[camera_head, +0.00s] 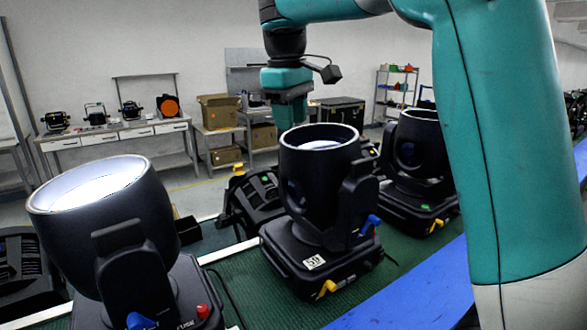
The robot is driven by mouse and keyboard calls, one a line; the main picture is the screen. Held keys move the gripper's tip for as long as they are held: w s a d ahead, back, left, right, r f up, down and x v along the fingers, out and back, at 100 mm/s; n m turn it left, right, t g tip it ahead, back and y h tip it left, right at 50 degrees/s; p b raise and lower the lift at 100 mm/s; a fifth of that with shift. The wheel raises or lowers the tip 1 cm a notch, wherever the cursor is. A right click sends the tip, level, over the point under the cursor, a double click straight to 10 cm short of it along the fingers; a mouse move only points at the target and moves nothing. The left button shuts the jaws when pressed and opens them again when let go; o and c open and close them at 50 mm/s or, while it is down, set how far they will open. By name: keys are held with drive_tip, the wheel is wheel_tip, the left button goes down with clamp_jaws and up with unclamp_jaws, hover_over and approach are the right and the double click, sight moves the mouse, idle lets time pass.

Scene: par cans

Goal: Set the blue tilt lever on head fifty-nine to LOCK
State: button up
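A moving-head light (318,165) stands upright in the middle of the view, its base bearing a white label (314,262) that seems to read 59. Its blue tilt lever (371,224) sticks out at the right side of the yoke, pointing up and right. Any LOCK marking beside it is too small to read. A yellow lever (326,288) sits at the base's front corner. My gripper (291,118) hangs, pointing down, above and behind the head's rim, apart from the lever. Its fingertips are partly hidden by the head, so its opening cannot be told.
A third head (420,140) stands behind right. They sit on a green surface (245,278) beside a blue strip (410,300). Benches and boxes stand behind.

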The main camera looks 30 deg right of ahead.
sight(293, 148)
drive_tip(key=f, duration=0.2)
drive_tip(key=f+b, duration=0.1)
drive_tip(key=f, duration=0.1)
drive_tip(key=f+b, duration=0.1)
drive_tip(key=f, duration=0.2)
drive_tip(key=shift+w+d, duration=0.15)
drive_tip(key=shift+d, duration=0.25)
clamp_jaws()
